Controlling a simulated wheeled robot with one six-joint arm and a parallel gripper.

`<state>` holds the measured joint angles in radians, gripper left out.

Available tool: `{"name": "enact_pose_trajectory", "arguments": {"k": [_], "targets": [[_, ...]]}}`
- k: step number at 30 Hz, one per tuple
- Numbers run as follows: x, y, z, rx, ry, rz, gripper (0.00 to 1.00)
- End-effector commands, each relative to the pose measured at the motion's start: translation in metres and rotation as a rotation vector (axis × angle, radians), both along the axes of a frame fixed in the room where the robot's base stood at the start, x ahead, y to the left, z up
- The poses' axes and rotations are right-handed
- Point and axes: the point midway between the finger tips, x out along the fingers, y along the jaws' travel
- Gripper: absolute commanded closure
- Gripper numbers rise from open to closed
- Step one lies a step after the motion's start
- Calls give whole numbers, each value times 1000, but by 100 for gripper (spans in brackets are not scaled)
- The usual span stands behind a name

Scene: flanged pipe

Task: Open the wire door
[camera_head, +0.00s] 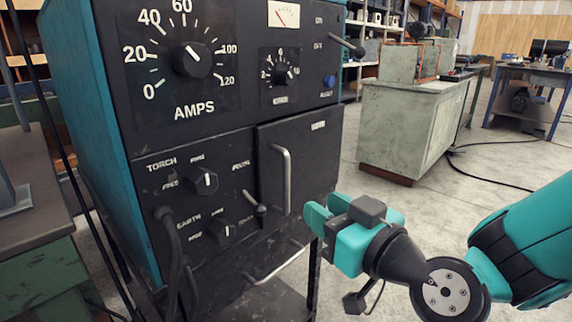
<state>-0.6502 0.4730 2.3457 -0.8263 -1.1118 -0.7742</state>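The wire door (306,170) is a dark panel at the lower right of the machine's front, with a small pale label too blurred to read surely. It looks shut, flush with the front. A vertical silver bar handle (285,180) runs along its left side. My gripper (327,208) is teal and black, in front of the door's lower right edge, right of and below the handle. Its two fingertips show apart with nothing between them. It looks clear of the handle, though the depth gap is hard to judge. Its body hides a little of the door's lower right corner.
The teal and black machine (110,150) carries an amps dial (192,60), smaller knobs, a lever (347,46) jutting right and a cable (171,250). A lower bar handle (275,265) sits below the door. A grey-green cabinet (408,125) stands behind right; floor between is open.

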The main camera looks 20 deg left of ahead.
Motion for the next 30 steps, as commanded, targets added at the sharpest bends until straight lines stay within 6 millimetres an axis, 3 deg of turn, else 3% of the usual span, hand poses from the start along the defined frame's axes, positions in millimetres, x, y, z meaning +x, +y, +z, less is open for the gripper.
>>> {"name": "enact_pose_trajectory", "arguments": {"k": [1, 12, 18, 27, 30], "targets": [[6, 11, 8, -2, 0, 3, 64], [46, 72, 2, 0, -1, 3, 64], [56, 85, 0, 0, 0, 1, 64], [57, 86, 0, 0, 0, 0, 64], [57, 86, 0, 0, 0, 0, 87]]}}
